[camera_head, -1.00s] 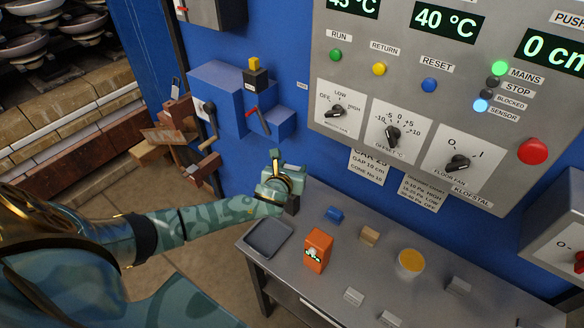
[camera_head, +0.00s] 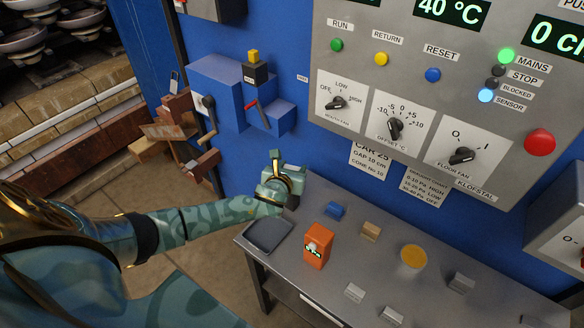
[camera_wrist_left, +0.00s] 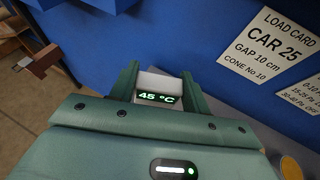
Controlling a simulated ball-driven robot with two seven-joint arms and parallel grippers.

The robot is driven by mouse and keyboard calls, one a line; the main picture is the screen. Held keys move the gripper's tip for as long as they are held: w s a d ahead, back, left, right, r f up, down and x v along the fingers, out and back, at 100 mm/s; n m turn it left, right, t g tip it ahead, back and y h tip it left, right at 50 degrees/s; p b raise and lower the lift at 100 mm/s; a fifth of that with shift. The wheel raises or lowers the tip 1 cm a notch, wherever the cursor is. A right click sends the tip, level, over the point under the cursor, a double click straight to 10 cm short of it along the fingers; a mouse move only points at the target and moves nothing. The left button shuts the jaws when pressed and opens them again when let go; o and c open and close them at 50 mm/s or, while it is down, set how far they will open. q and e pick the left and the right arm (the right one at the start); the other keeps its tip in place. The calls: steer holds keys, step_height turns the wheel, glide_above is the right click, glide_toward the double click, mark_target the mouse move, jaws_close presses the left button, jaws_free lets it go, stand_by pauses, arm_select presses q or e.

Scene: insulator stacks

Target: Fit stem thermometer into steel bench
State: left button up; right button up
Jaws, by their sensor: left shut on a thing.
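The stem thermometer (camera_wrist_left: 159,97) shows in the left wrist view as a pale block with a green "45 °C" display. My left gripper (camera_wrist_left: 158,84) is shut on it, one finger on each side. Its stem is hidden in that view. In the head view my left gripper (camera_head: 284,180) is over the back left end of the steel bench (camera_head: 375,268), close to the blue wall. A small dark part shows just below the fingers. I cannot tell whether it touches the bench. My right gripper is not in view.
On the bench are a grey tray (camera_head: 268,235), an orange meter (camera_head: 318,247), a blue block (camera_head: 334,209), a tan block (camera_head: 371,231), a yellow-topped round tub (camera_head: 413,258) and several small grey blocks. A grey control panel (camera_head: 500,60) and a blue wall box (camera_head: 222,90) stand behind.

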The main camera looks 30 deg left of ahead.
arm_select(q)
steer(key=shift+f+b, duration=1.5)
steer(key=shift+f, duration=0.6)
steer(key=o, duration=1.1)
steer(key=shift+s+d+r, duration=0.1)
steer(key=shift+s+r, duration=0.1)
steer(key=shift+s, duration=0.05)
steer(key=p+v, duration=0.4)
steer(key=v, duration=1.1)
steer(key=shift+s+d, duration=0.15)
steer(key=shift+s, duration=0.15)
